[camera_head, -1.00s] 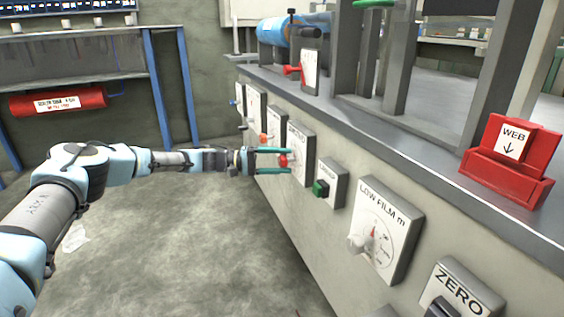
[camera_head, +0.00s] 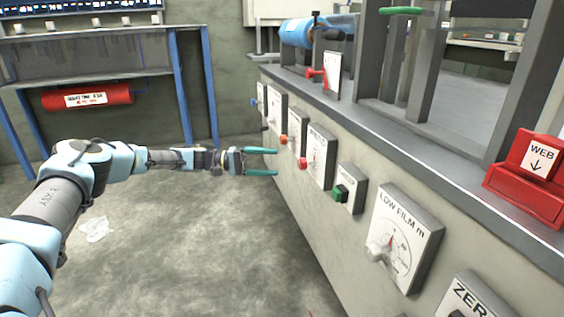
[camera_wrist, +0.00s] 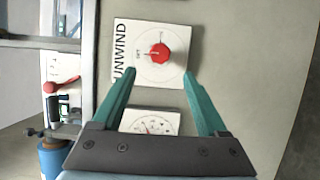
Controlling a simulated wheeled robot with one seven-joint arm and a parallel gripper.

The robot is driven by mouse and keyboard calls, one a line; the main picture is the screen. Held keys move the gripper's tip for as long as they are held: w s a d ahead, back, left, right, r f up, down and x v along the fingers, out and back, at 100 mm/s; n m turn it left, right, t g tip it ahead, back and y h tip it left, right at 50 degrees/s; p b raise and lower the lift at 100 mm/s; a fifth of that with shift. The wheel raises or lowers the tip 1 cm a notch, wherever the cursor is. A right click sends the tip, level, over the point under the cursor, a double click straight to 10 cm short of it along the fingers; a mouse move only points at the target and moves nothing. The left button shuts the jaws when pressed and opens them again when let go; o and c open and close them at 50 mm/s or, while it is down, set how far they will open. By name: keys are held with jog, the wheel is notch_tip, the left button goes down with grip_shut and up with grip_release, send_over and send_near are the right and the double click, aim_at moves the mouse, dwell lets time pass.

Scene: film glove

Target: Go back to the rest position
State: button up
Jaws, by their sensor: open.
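My gripper (camera_head: 262,161) is open, its two teal fingers apart with nothing between them. In the head view it points right at the machine's front panel, with a gap between the fingertips and the knobs. In the wrist view my gripper (camera_wrist: 160,90) faces a white plate marked UNWIND (camera_wrist: 172,75) with a red knob (camera_wrist: 160,54). The knob lies beyond the fingertips and is not gripped. In the head view a red knob (camera_head: 302,163) shows just right of the fingers. My arm stretches from the lower left.
The machine panel (camera_head: 290,210) runs along the right, with a green button (camera_head: 340,193), a LOW FILM dial (camera_head: 404,238) and a red WEB block (camera_head: 528,180). A blue-legged bench (camera_head: 180,90) with a red cylinder (camera_head: 88,97) stands behind.

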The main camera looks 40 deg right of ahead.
jog(key=shift+w+a, duration=0.2)
dwell(0.5)
jog(key=s+a+n+t+y, duration=0.25)
jog(key=a+t+y, duration=0.7)
jog(key=a, duration=1.75)
jog(key=s+a+r+n+t+y, duration=0.2)
jog(key=s+a+r, duration=0.15)
jog(key=a, duration=0.85)
jog(key=s+a+r+n+t+y, duration=0.1)
jog(key=s+a+r+n+t, duration=0.25)
jog(key=a, duration=0.95)
jog(key=w+p+v, duration=0.3)
jog(key=p+v, duration=1.4)
jog(key=w+d+r+p+v, duration=0.1)
jog(key=w+p+v, duration=0.3)
jog(key=p+v, duration=1.3)
jog(key=shift+s+d+r+m+g+p, duration=0.3)
jog(key=shift+g+p, duration=0.1)
jog(key=shift+p, duration=0.35)
